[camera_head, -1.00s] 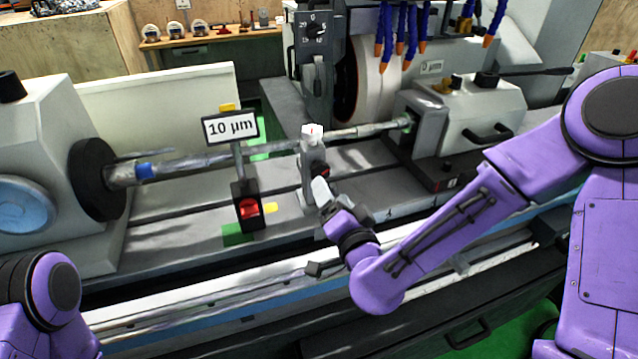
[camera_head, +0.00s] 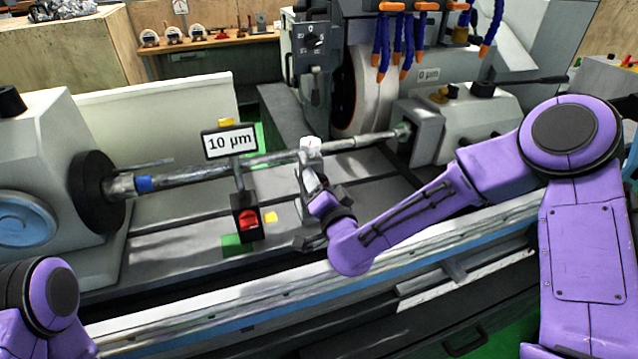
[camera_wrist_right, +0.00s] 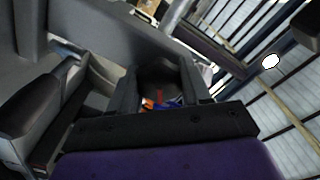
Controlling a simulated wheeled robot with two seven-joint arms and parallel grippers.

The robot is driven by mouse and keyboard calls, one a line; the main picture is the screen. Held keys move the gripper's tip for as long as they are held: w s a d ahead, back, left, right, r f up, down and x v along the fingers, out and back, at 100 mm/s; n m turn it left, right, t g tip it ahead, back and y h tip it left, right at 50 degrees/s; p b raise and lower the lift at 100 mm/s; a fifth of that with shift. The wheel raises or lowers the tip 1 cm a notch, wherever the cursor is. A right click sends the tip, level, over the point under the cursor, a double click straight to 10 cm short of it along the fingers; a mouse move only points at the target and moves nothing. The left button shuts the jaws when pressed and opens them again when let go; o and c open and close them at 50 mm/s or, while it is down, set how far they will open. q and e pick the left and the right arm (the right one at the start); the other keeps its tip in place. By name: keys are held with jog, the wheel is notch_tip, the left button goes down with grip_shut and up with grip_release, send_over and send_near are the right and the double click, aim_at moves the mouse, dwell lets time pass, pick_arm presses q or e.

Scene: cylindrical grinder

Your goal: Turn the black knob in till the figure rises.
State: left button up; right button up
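A sign reading "10 µm" (camera_head: 230,141) stands on a post above a small dark block with a red part (camera_head: 248,219). A grey post with a white top (camera_head: 311,150) stands at the long shaft (camera_head: 215,170), right of the sign. My right gripper (camera_head: 309,180) is at this post and covers part of it. In the right wrist view a dark rounded thing (camera_wrist_right: 160,80), perhaps the black knob, lies between the fingers. I cannot tell whether they touch it. The knob cannot be made out in the head view. My left gripper is out of view.
The headstock (camera_head: 50,150) is at left and the tailstock (camera_head: 470,125) at right. The front rail (camera_head: 200,312) runs below my right arm.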

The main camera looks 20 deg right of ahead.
jog(key=shift+f, duration=0.1)
jog(key=shift+f+m+b, duration=0.1)
jog(key=shift+m+b, duration=1)
jog(key=shift+m, duration=0.2)
jog(key=shift+m+b, duration=1.3)
jog(key=shift+m, duration=0.9)
jog(key=o, duration=1)
jog(key=shift+s, duration=0.1)
jog(key=shift+o, duration=0.4)
